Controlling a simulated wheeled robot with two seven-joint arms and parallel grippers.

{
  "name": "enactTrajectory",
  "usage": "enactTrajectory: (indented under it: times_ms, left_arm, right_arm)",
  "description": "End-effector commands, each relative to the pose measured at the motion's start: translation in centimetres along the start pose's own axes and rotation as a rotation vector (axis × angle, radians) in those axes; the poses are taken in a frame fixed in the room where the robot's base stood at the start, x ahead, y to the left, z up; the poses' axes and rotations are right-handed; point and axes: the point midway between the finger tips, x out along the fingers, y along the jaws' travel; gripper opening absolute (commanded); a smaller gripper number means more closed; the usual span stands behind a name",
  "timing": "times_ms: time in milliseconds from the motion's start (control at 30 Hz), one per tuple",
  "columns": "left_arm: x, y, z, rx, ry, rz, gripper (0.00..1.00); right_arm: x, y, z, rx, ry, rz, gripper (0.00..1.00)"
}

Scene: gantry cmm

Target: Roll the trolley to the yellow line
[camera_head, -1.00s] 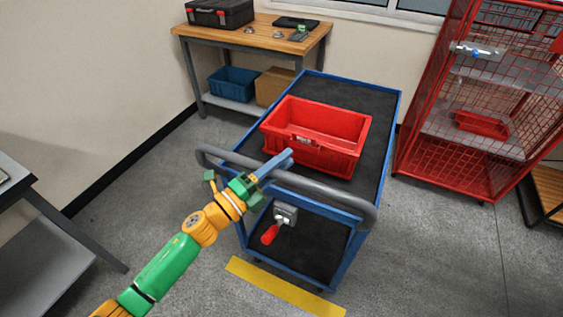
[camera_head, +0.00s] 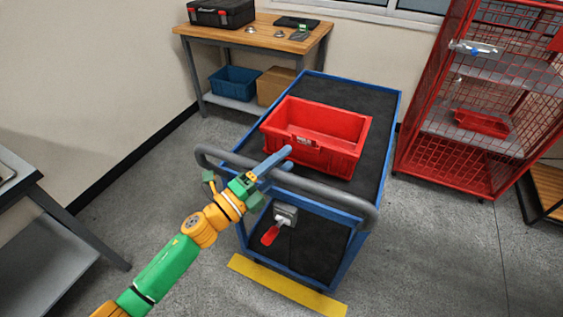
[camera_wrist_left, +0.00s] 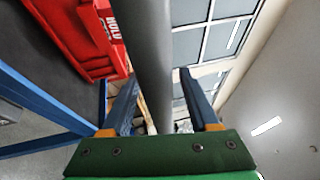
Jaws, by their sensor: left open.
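The blue trolley (camera_head: 377,150) has a dark top deck, a lower shelf and a grey push handle (camera_head: 330,205) at its near end. A red bin (camera_head: 325,160) stands on the top deck. A grey box with a red lever (camera_head: 270,235) sits below the handle. The yellow line (camera_head: 285,286) is on the floor, just below the trolley's near lower edge in the picture. My left gripper (camera_head: 273,162) is open at the handle's left part. In the left wrist view the handle (camera_wrist_left: 150,60) passes between its two fingers. My right gripper is not in view.
A wooden workbench (camera_head: 262,40) with a black case stands behind, at the back wall. A red mesh cage (camera_head: 440,150) stands right of the trolley. A grey table (camera_head: 35,240) is at the left edge.

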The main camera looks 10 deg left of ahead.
Motion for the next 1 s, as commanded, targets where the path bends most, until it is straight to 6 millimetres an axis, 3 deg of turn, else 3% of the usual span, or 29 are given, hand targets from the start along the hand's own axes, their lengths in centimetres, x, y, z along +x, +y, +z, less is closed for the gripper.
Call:
enactTrajectory:
  times_ms: [167,500,1000]
  left_arm:
    - [-0.5,0.2,0.0,-0.001,0.0,0.001,0.61]
    - [-6.7,0.4,0.0,-0.001,0.0,0.002,0.61]
    - [-7.1,0.0,0.0,0.0,0.0,0.0,0.61]
  right_arm:
    - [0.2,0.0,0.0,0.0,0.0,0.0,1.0]
    - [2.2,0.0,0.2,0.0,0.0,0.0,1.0]
    - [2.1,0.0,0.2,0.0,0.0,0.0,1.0]
